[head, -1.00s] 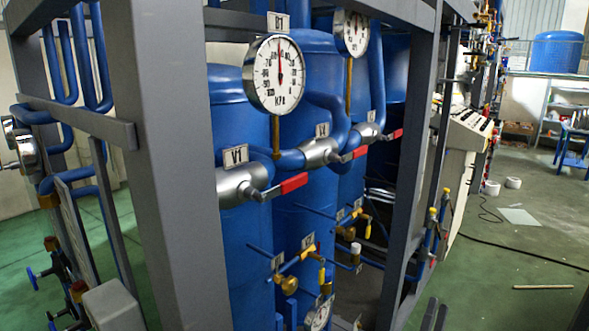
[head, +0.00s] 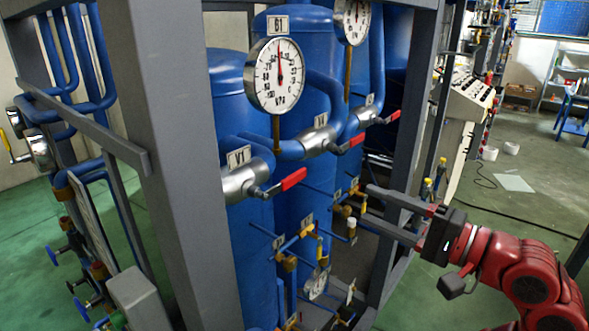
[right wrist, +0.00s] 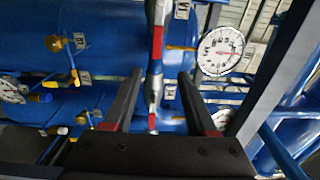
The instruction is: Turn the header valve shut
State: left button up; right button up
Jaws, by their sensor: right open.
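Several silver valve bodies with red-tipped levers sit in a row on blue pipes. The nearest, labelled V1 (head: 245,183), has its red lever (head: 293,179) pointing right and slightly up. A second valve (head: 318,141) and a third (head: 366,116) stand behind it, with levers at a similar slant. No label reads "header". My right gripper (head: 367,205) is open and empty, its fingers pointing left, below and right of these levers. In the right wrist view a red and silver lever (right wrist: 156,45) shows between and beyond the open fingers (right wrist: 160,76). My left gripper is not in view.
A grey frame post (head: 170,150) stands close at the left, another post (head: 418,150) at the right. Round gauges (head: 275,75) hang above the valves. Small brass valves and thin pipes (head: 300,235) lie below.

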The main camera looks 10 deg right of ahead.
aim_at(297, 180)
jog(key=p+x, duration=0.1)
jog(key=x, duration=0.4)
jog(key=p+x, duration=0.2)
jog(key=x, duration=0.4)
jog(key=p+x, duration=0.2)
jog(key=x, duration=0.4)
jog(key=shift+a+f, duration=0.25)
jog(key=shift+f, duration=0.15)
grip_shut()
dwell(0.6)
